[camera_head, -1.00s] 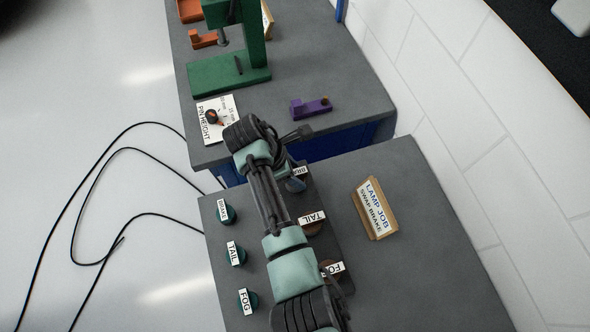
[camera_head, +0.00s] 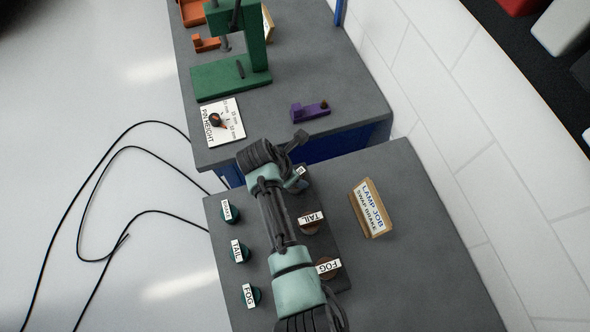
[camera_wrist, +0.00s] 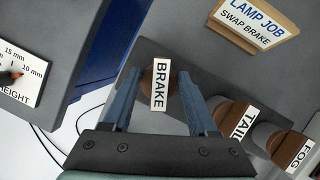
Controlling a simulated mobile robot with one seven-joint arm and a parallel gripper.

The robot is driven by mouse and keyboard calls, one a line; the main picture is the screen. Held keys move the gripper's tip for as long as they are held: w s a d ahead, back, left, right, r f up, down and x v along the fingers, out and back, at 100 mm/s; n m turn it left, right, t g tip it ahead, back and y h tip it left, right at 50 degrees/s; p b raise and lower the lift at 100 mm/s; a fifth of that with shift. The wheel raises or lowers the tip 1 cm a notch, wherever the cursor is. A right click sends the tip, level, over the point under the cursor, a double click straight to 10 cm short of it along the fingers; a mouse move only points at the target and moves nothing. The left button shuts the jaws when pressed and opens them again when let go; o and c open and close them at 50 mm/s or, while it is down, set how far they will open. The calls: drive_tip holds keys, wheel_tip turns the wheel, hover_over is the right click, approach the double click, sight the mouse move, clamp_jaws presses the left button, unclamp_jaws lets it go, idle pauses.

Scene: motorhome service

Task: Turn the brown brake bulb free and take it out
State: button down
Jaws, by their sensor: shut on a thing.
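The brown brake bulb (camera_wrist: 174,80), with its white BRAKE label, is between the blue fingers of my gripper (camera_wrist: 157,84) in the wrist view. The fingers are shut on it, one on each side. In the head view my wrist hides most of the bulb and the fingers; only a bit of the label shows. I cannot tell whether the bulb still sits in its socket. The brown TAIL bulb (camera_head: 309,226) and brown FOG bulb (camera_head: 327,272) stand in a row on the dark strip beside it.
Green-teal BRAKE (camera_head: 233,217), TAIL (camera_head: 243,257) and FOG (camera_head: 255,298) bulbs stand along the left of the grey bench. A LAMP JOB sign (camera_head: 372,208) stands on the right. A second bench behind holds a green press (camera_head: 228,76), a purple block (camera_head: 310,110) and a pin-height card (camera_head: 234,135).

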drive_tip(key=shift+n+t+y, duration=0.3)
drive_tip(key=shift+n+t, duration=0.1)
drive_tip(key=shift+n, duration=0.9)
drive_tip(key=shift+n+y, duration=0.3)
drive_tip(key=shift+n, duration=0.2)
drive_tip(key=n+y, duration=0.1)
drive_tip(key=n, duration=0.2)
drive_tip(key=n+y, duration=0.1)
drive_tip(key=n, duration=0.2)
drive_tip(key=shift+t, duration=0.4)
drive_tip(key=shift+c, duration=0.6)
unclamp_jaws()
